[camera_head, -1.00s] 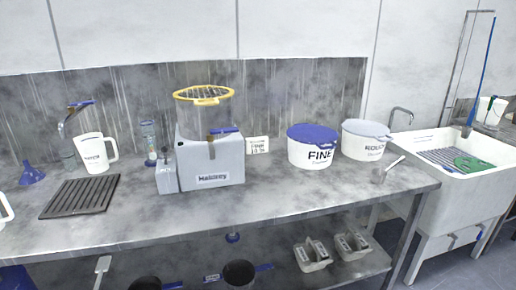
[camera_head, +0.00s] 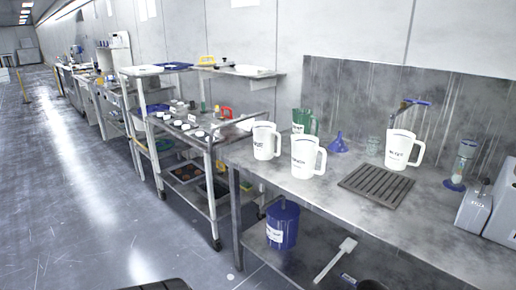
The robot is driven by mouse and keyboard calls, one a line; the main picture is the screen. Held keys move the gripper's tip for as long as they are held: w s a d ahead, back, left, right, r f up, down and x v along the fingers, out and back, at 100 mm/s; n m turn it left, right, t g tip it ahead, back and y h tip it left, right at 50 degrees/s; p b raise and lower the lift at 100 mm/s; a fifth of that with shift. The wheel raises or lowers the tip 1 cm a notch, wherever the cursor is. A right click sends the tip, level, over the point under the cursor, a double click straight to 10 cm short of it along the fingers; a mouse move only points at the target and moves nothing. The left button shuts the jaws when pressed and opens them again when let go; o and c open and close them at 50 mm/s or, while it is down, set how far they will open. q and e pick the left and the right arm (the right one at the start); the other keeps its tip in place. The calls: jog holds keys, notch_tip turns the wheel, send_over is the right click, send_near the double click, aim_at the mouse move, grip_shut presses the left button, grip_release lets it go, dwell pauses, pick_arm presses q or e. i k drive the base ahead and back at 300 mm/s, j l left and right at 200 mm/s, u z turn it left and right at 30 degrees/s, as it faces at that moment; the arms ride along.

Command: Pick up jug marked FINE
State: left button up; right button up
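Several jugs are on the metal bench. A white jug (camera_head: 266,141) stands near the bench's left end, and a second white jug (camera_head: 307,158) stands just right of it. A third white jug (camera_head: 401,150) stands at the back edge of a dark slatted drain rack (camera_head: 377,186), below a tap. A green jug (camera_head: 305,121) stands behind the first two and is partly hidden by them. The white jugs bear dark lettering too small to read surely, so I cannot tell which is marked FINE. Neither of my grippers is in view.
A blue funnel (camera_head: 338,144) lies behind the rack. A grey machine (camera_head: 474,208) and a blue-based bottle (camera_head: 461,165) are at right. A blue bucket (camera_head: 283,224) is below the bench. A loaded trolley (camera_head: 190,135) stands left; the floor (camera_head: 90,200) is open.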

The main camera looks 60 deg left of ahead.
aim_at(264, 133)
jog(key=k+j+u, duration=0.15)
jog(key=j, duration=1)
jog(key=k+j+u, duration=0.15)
jog(key=j, duration=1.05)
jog(key=k+j+u, duration=0.15)
jog(key=j, duration=1.05)
jog(key=i, duration=0.05)
